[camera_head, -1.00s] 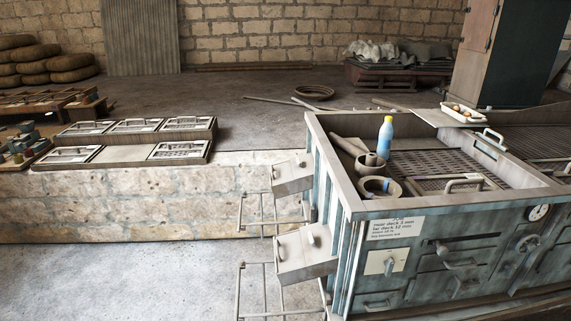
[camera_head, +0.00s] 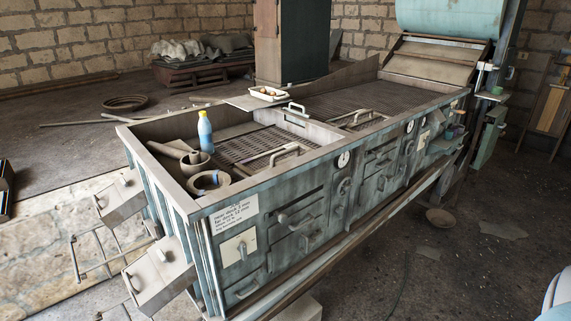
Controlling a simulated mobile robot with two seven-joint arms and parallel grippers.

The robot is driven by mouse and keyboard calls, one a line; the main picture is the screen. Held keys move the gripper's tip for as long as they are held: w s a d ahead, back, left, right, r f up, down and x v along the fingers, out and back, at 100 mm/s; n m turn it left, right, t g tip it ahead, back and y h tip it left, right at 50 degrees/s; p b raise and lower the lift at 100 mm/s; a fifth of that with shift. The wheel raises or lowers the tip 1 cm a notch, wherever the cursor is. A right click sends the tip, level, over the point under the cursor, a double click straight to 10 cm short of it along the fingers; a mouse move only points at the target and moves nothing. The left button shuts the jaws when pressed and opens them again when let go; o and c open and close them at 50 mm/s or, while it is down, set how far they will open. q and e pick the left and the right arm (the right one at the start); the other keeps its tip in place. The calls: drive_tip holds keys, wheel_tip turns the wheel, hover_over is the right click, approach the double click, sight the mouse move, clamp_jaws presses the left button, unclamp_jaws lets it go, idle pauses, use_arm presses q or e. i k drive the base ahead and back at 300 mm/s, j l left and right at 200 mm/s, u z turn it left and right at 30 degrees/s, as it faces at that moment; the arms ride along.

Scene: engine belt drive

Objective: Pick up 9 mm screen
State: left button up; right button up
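No screen that I can read as 9 mm shows. A mesh screen with a handle (camera_head: 240,150) lies in the near bay of the large blue-green machine (camera_head: 275,192). Another handle (camera_head: 362,117) stands over mesh farther along the machine. A white label (camera_head: 234,215) on the machine's front seems to mention a near deck of 3 mm and a far deck of 12 mm; the rest is too small to read. The rack of handled screens is out of view, except perhaps a dark cut-off edge (camera_head: 5,190) at the far left. Neither gripper is in view.
A blue bottle (camera_head: 205,133) and a round bowl (camera_head: 209,182) stand in the near bay. A white tray (camera_head: 268,93) sits on the back rim. Two box-shaped parts (camera_head: 159,276) jut from the machine's left end. The floor at right is mostly open.

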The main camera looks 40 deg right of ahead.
sight(252, 166)
drive_tip(key=i+l, duration=0.15)
drive_tip(key=l, duration=0.15)
drive_tip(key=i+l, duration=0.15)
drive_tip(key=l, duration=0.2)
drive_tip(key=i+l+u, duration=0.1)
drive_tip(key=l, duration=0.2)
drive_tip(key=i+l, duration=0.2)
drive_tip(key=l, duration=0.15)
drive_tip(key=i+l, duration=0.15)
drive_tip(key=l, duration=0.2)
drive_tip(key=i+l+u, duration=0.1)
drive_tip(key=l, duration=0.25)
